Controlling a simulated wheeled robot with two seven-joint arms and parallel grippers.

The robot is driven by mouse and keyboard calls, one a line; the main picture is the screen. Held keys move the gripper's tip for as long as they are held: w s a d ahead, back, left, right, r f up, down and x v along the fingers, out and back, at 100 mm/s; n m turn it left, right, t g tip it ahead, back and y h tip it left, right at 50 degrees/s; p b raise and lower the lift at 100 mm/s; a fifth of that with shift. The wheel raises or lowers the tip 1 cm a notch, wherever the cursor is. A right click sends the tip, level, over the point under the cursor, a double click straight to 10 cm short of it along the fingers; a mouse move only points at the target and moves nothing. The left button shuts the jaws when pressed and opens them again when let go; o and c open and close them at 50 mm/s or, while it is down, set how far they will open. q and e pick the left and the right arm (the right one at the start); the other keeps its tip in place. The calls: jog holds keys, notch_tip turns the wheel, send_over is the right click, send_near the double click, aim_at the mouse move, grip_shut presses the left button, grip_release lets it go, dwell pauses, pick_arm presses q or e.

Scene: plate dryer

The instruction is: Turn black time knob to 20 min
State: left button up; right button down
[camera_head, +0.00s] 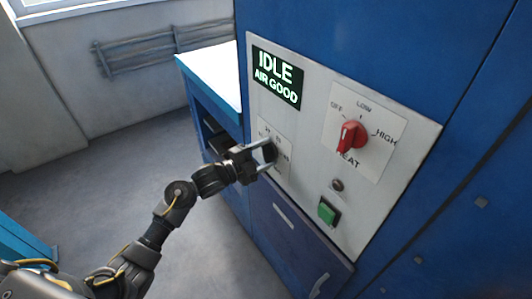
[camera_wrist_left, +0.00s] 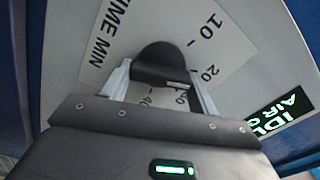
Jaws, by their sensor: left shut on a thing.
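The black time knob (camera_wrist_left: 160,62) sits on a white dial plate marked "TIME MIN" in the left wrist view. My left gripper (camera_wrist_left: 160,85) is shut on the knob, with one finger on each side of it. The marks "10" and "20" show beside the knob, the "20" close to one finger. Further numbers are partly hidden behind the gripper. I cannot tell which mark the knob points to. In the head view my left gripper (camera_head: 268,154) is at the dial plate and covers most of the knob. My right gripper is not in view.
On the same panel are a display (camera_head: 277,78) reading "IDLE AIR GOOD", a red heat knob (camera_head: 351,137), a small dark red lamp (camera_head: 337,185) and a green button (camera_head: 327,211). A white-topped blue bench (camera_head: 212,75) stands behind the gripper.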

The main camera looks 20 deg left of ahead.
pick_arm(q)
jog(key=shift+n, duration=0.3)
dwell(0.4)
jog(key=o, duration=1)
jog(key=b+v, duration=0.3)
jog(key=v, duration=0.8)
jog(key=shift+d, duration=0.1)
